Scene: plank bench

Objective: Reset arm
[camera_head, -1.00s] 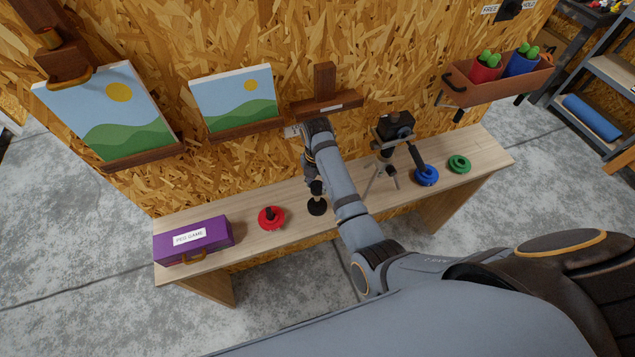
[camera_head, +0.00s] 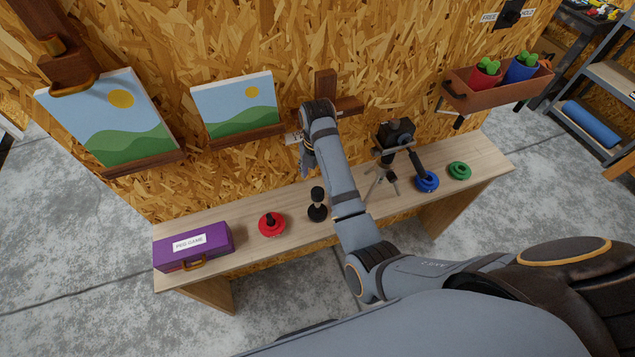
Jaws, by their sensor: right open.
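My right arm reaches up from the lower right over the bench (camera_head: 290,240). My right gripper (camera_head: 307,165) is open and empty, pointing down above the bench near the wall, partly hidden by its own wrist. The black peg (camera_head: 317,205) stands upright on the bench below it, apart from the fingers. My left gripper is not in view.
On the bench are a purple "PEG GAME" box (camera_head: 192,246), a red ring with a dark peg (camera_head: 271,224), a camera on a tripod (camera_head: 395,135), a blue ring (camera_head: 427,182) and a green ring (camera_head: 459,171). Two paintings (camera_head: 236,102) and a brown bin (camera_head: 497,92) are on the chipboard wall.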

